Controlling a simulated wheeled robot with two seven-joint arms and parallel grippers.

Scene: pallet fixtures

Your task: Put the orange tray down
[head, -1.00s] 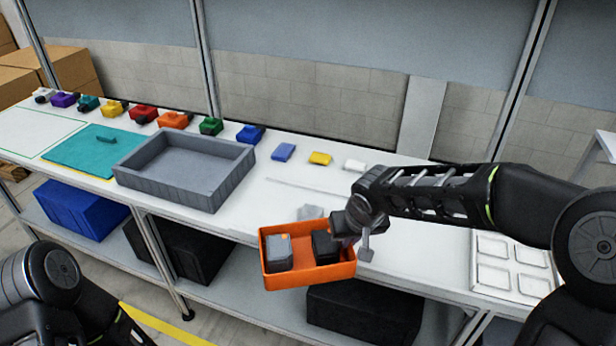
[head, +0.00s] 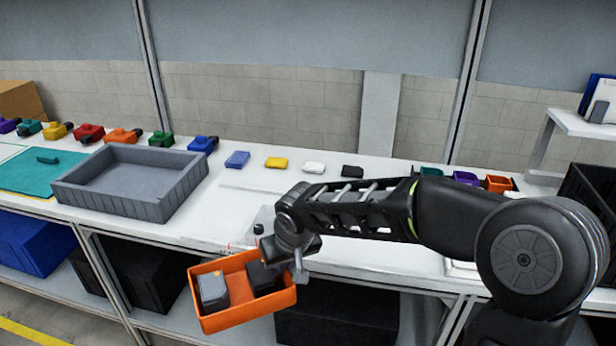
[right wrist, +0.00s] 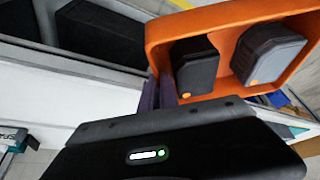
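The orange tray (head: 243,318) hangs in the air in front of the table's front edge in the head view. Two dark grey and black blocks stand in it, a left block (head: 213,290) and a right block (head: 262,280). My right gripper (head: 286,262) is at the tray's right end and appears shut on its wall; the fingertips are largely hidden. In the right wrist view the tray (right wrist: 200,22) is close beyond the gripper (right wrist: 168,95), with both blocks inside. My left gripper is not in view.
The white table (head: 190,228) carries a large grey tray (head: 130,205), a teal mat (head: 40,172) and a row of coloured parts along the back. A small grey fixture (head: 262,222) sits behind my right gripper. Black bins (head: 335,320) stand on the shelf below.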

